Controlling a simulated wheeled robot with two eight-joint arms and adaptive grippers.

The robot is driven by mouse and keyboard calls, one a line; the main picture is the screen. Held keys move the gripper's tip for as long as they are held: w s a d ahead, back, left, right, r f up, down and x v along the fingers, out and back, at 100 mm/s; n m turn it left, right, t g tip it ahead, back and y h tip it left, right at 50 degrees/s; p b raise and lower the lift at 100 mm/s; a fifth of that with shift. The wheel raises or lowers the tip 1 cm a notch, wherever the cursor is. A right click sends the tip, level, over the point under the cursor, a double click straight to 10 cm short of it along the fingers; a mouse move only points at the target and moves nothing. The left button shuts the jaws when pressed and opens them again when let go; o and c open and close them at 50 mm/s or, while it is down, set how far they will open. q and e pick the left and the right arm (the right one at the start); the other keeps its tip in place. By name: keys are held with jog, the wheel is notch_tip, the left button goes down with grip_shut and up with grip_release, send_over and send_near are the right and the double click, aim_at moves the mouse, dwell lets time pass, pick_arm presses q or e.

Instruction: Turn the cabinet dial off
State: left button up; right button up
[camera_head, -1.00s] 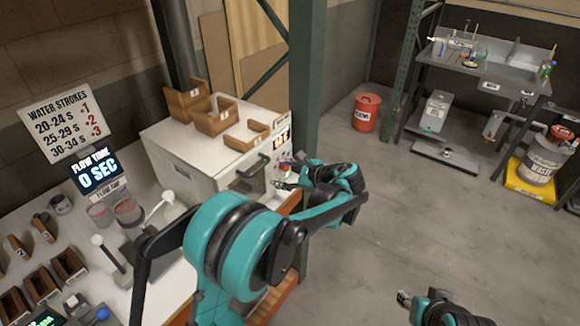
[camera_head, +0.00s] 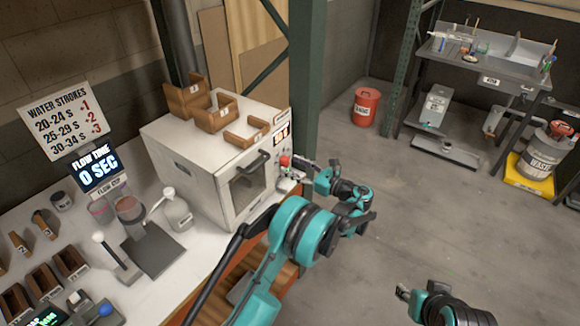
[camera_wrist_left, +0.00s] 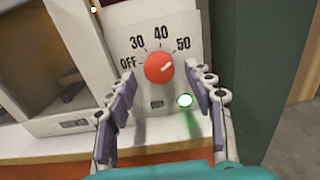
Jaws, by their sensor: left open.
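The white cabinet (camera_head: 205,178) stands on the bench and has a windowed door with a dark handle. Its red dial (camera_head: 284,160) is on the front panel right of the door. My left gripper (camera_head: 299,170) is open in front of the panel. In the left wrist view its fingers (camera_wrist_left: 158,84) are spread either side of the dial, with no clear contact. My right gripper (camera_head: 403,292) is small at the bottom edge.
Wooden trays (camera_head: 215,113) stand on top of the cabinet. A green post (camera_head: 306,90) rises close to the right of the panel. The bench left of the cabinet holds a bottle (camera_head: 176,212), jars and small bins. Open floor (camera_head: 400,220) lies to the right.

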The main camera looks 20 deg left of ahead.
pick_arm(q)
jog(key=shift+x, duration=0.9)
jog(key=c, duration=1.2)
jog(key=shift+o, duration=0.2)
